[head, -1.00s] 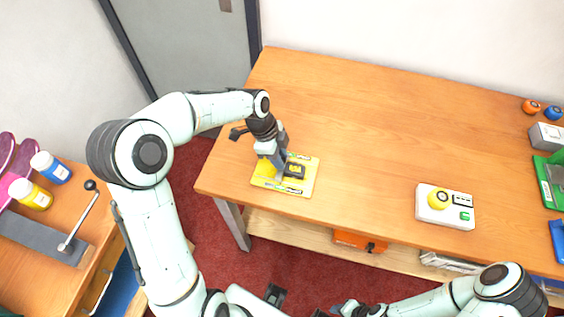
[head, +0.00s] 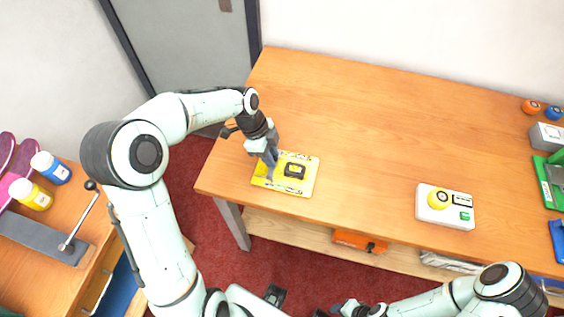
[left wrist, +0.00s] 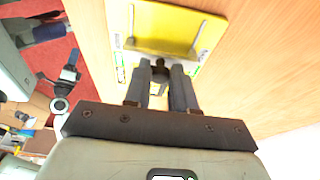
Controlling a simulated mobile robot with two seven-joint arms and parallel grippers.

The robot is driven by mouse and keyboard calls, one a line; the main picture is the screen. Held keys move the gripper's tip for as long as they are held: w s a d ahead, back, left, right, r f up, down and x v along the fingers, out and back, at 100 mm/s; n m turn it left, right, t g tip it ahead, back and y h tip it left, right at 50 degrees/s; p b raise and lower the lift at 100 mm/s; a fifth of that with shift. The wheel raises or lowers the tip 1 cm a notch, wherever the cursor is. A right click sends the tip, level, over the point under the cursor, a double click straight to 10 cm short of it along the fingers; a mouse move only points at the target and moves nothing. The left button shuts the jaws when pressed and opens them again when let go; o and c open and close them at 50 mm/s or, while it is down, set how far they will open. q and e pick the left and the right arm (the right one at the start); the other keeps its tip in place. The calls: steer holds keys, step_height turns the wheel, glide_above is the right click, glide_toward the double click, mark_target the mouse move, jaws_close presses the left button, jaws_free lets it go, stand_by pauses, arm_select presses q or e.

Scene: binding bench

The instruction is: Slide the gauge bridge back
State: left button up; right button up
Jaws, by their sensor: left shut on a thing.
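A yellow plate with pale edges (head: 305,187) lies flat near the front left of the bench, with a small black block with a yellow mark (head: 294,171) on it. My left gripper (head: 270,178) reaches down over the left part of the plate, to the left of the block. In the left wrist view its fingers (left wrist: 159,82) are shut on a small dark knob (left wrist: 159,66), with a yellow surface (left wrist: 172,28) beyond. The knob seems to belong to the gauge bridge, but the fingers hide most of it. My right gripper (head: 345,308) is low at the bottom edge, its fingers unclear.
A white box with a yellow button (head: 465,213) stands on the bench to the right. Green, grey and blue items (head: 552,170) line the right edge. The middle of the bench (head: 380,130) is clear. A side table with bottles (head: 50,168) and a lever (head: 80,220) is at left.

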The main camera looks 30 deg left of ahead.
arm_select(q)
steer(key=o, duration=0.4)
steer(key=shift+o, duration=0.2)
steer(key=shift+r, duration=0.1)
arm_select(e)
steer(key=shift+r, duration=0.1)
arm_select(q)
step_height(320, 180, up, 3)
steer(key=shift+r+p, duration=0.15)
steer(key=shift+p, duration=0.75)
steer(key=shift+r+p, duration=0.85)
steer(key=shift+r, duration=1.05)
step_height(320, 180, up, 3)
steer(key=shift+f+p, duration=0.2)
steer(key=shift+p, duration=0.3)
arm_select(e)
steer(key=w+r, duration=0.5)
steer(key=shift+r+t, duration=0.3)
steer(key=shift+r, duration=0.05)
steer(key=shift+s, duration=0.15)
